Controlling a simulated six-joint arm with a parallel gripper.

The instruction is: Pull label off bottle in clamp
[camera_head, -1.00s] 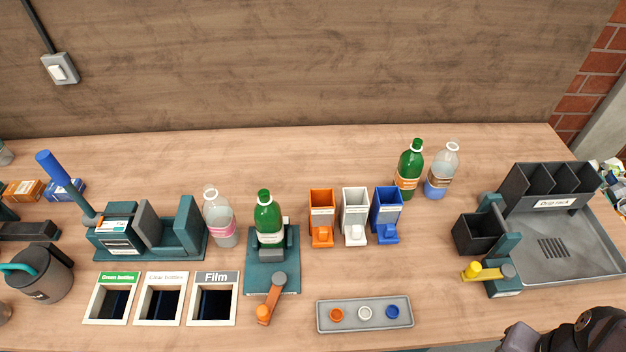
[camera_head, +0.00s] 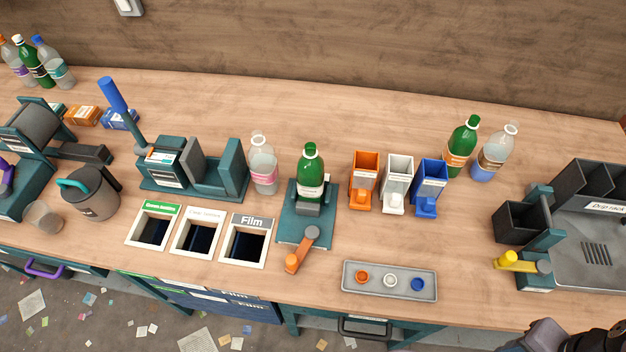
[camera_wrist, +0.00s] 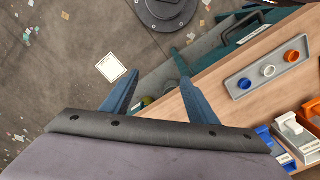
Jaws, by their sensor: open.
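A green bottle (camera_head: 310,160) with a white-green label (camera_head: 311,192) stands upright in the teal clamp (camera_head: 305,228) at the middle of the bench. The clamp has an orange-ended lever (camera_head: 301,250) at its front. My gripper shows in the wrist view (camera_wrist: 150,92) with its two blue fingers apart and nothing between them. It points past the bench's front edge toward the floor, away from the bottle. The head view shows only part of my arm at the bottom right, with the fingers out of frame.
Three bin openings, including Film (camera_head: 246,240), lie left of the clamp. A clear bottle (camera_head: 263,165) stands close left of it. Orange, white and blue dispensers (camera_head: 427,187) stand to the right. A grey tray (camera_head: 350,284) with three caps lies in front.

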